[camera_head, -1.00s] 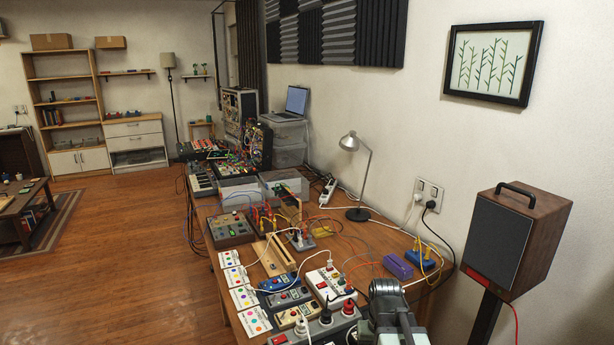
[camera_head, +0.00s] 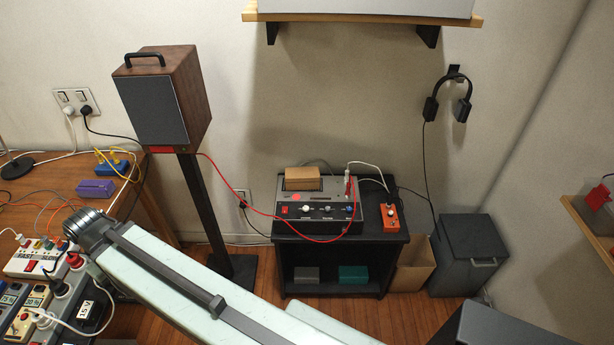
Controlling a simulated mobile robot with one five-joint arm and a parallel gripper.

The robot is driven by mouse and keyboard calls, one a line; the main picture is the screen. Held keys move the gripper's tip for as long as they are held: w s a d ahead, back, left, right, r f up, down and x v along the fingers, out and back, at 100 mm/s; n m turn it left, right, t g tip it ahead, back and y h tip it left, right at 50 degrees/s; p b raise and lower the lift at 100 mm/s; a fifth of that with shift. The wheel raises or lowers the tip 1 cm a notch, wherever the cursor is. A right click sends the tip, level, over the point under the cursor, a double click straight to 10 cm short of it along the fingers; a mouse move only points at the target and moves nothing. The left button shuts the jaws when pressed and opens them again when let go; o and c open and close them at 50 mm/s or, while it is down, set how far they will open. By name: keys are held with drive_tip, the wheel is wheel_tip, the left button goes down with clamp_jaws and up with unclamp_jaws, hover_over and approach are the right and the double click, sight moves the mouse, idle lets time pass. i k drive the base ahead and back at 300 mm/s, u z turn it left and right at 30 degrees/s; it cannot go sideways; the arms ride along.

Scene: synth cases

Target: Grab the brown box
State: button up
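A small brown box (camera_head: 302,179) lies on top of a grey device (camera_head: 318,207) with knobs and a red switch, on a black side table (camera_head: 290,247). A taller, open-topped brown carton (camera_head: 412,264) stands on the floor between that table and a dark bin. My arm crosses the lower left of the view, with a ribbed grey joint at its upper end. No gripper fingers show, so I cannot see my gripper or what it holds.
A wooden speaker (camera_head: 163,100) stands on a black post left of the table. An orange pedal (camera_head: 390,217) and loose cables lie by the device. A dark lidded bin (camera_head: 468,255) stands right. A shelf (camera_head: 360,17) hangs above. The workbench (camera_head: 20,220) is at left.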

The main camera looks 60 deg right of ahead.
sight(304, 178)
drive_tip(key=u, duration=2.05)
drive_tip(key=k, duration=0.9)
drive_tip(key=z, duration=1.45)
drive_tip(key=i, duration=0.35)
drive_tip(key=u, duration=0.05)
